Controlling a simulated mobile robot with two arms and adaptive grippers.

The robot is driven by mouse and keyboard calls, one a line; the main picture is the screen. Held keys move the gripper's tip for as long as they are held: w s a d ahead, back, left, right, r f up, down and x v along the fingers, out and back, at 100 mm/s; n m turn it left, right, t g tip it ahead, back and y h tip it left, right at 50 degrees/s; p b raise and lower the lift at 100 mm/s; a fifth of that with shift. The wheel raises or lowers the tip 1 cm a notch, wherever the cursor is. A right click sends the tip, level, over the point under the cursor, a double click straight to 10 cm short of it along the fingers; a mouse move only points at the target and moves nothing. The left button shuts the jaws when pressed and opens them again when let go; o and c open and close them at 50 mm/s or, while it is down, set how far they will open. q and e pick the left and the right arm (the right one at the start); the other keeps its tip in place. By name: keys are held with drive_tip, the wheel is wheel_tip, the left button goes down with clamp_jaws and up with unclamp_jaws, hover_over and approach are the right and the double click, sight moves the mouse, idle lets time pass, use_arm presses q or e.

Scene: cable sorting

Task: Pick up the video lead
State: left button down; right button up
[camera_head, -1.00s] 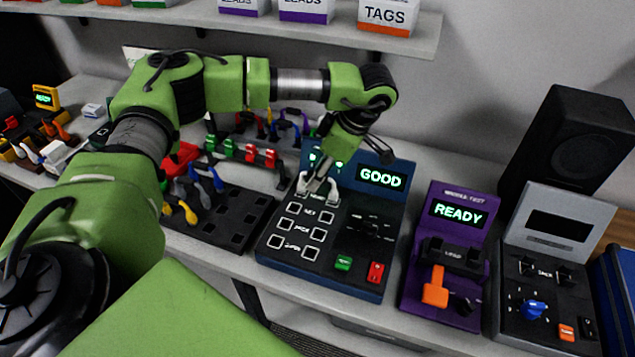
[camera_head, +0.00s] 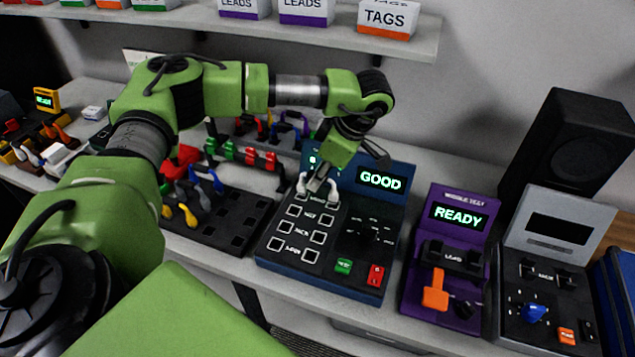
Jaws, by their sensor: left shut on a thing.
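The white lead (camera_head: 302,184), which I take as the video lead, is at the top row of sockets on the blue tester (camera_head: 265,252). Its two white ends show on either side of my gripper; whether they are still in the sockets I cannot tell. The tester's screen (camera_head: 381,180) reads GOOD. My left gripper (camera_head: 319,183) points down at the lead's middle and is shut on it. The fingers hide the middle of the lead. My right gripper is not in view.
A black socket tray (camera_head: 236,222) with blue, grey and yellow leads lies left of the tester. A rack of red and green leads (camera_head: 246,154) stands behind it. A purple tester (camera_head: 414,277) reading READY and a grey tester (camera_head: 553,268) stand to the right. A shelf (camera_head: 300,32) hangs above.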

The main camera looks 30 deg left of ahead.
use_arm(q)
drive_tip(key=shift+r, duration=0.35)
drive_tip(key=s+d+r, duration=0.4)
drive_tip(key=d+r, duration=0.1)
drive_tip(key=r, duration=0.2)
drive_tip(key=s+d+r, duration=0.5)
drive_tip(key=r, duration=0.2)
drive_tip(key=shift+d+r+b, duration=0.35)
drive_tip(key=shift+d+b, duration=0.05)
drive_tip(key=shift+w, duration=0.1)
